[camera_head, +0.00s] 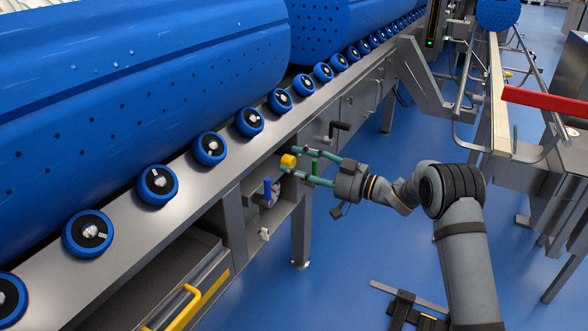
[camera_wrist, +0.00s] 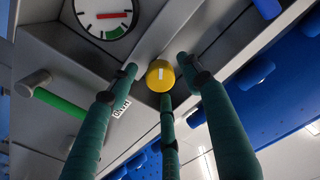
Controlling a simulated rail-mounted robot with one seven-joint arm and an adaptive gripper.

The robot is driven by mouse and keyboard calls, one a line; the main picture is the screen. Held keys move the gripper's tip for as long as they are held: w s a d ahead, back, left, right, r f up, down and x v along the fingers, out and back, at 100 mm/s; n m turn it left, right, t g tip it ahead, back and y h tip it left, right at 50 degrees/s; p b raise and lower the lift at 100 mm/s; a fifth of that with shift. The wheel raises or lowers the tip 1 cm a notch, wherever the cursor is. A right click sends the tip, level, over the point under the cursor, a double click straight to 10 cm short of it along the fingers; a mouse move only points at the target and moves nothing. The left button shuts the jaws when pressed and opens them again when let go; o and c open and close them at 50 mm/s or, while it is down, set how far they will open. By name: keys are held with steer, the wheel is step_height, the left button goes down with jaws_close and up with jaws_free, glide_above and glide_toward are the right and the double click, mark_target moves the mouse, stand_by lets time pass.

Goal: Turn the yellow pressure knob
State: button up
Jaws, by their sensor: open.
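The yellow pressure knob (camera_head: 288,161) sits on the grey machine's side panel, below the row of rollers. In the wrist view the knob (camera_wrist: 160,77) is round, with a white pointer line that stands nearly upright in the picture. My gripper (camera_head: 291,160) is open, with its green fingers reaching to the panel around the knob. In the wrist view, two fingers flank the knob left and right, and a third points at it from below. Small gaps show beside the knob; I cannot tell whether the lower finger touches it.
A pressure gauge (camera_wrist: 104,16) with a red needle is near the knob. A green-handled lever (camera_wrist: 58,103) is at left in the wrist view. A blue handle (camera_head: 267,188) and a black crank handle (camera_head: 338,126) are nearby. Blue-rimmed rollers (camera_head: 249,122) line the edge above.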

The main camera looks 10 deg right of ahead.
steer(key=shift+w+a, duration=0.4)
steer(key=c, duration=1.1)
steer(key=shift+c, duration=0.3)
